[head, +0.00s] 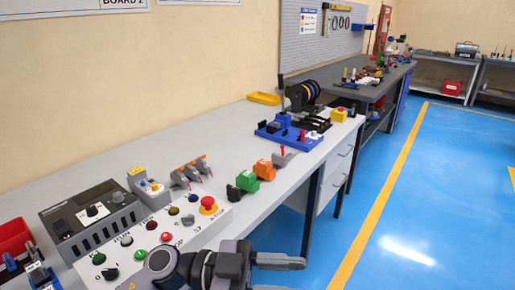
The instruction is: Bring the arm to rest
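My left arm (160,262) comes in at the bottom of the head view, with a rounded dark grey joint and a dark wrist. Its gripper (288,275) points right, past the front edge of the bench and over the blue floor. Two grey fingers show with a gap between them; the lower one is cut by the frame edge. Nothing shows between them. My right gripper is not in view.
The arm partly covers a white control panel (190,228) with coloured buttons. The grey bench (110,160) also bears green (246,181) and orange (264,169) blocks and a blue-based bender (290,133). The blue floor (425,190) at right is clear.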

